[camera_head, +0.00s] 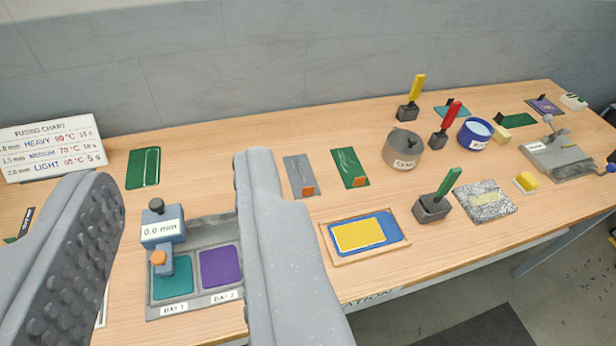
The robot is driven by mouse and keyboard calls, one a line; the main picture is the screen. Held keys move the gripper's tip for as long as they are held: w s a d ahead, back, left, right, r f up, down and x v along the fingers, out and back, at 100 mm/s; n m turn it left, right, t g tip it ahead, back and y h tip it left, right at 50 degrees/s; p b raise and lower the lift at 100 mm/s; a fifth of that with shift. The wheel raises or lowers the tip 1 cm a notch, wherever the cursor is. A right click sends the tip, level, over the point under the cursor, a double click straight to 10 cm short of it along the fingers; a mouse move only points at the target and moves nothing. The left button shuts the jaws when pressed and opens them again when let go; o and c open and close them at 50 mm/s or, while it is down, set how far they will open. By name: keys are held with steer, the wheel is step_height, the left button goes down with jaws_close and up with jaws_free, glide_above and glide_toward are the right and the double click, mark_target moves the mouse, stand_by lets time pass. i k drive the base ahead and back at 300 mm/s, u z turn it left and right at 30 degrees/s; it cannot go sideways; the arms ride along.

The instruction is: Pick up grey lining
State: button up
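A flat dark grey piece with an orange tab at its lower end, which looks like the grey lining (298,172), lies on the table in the middle of the view. It is just right of my right finger, apart from it in the picture. A similar green piece (347,165) with an orange tab lies to its right. My gripper (178,176) is open, its two grey fingers wide apart in the foreground, with nothing held between them. The fingers hide parts of the table's near side.
A grey tray (192,305) with teal and purple bays and a thickness gauge (163,232) shows between the fingers. A framed blue-and-yellow pad (398,243), a grey pot (402,150) and handled tools stand right. The fusing chart (50,148) stands at left.

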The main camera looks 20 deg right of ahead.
mark_target(302, 178)
steer(key=i, duration=0.9)
steer(key=u, duration=0.05)
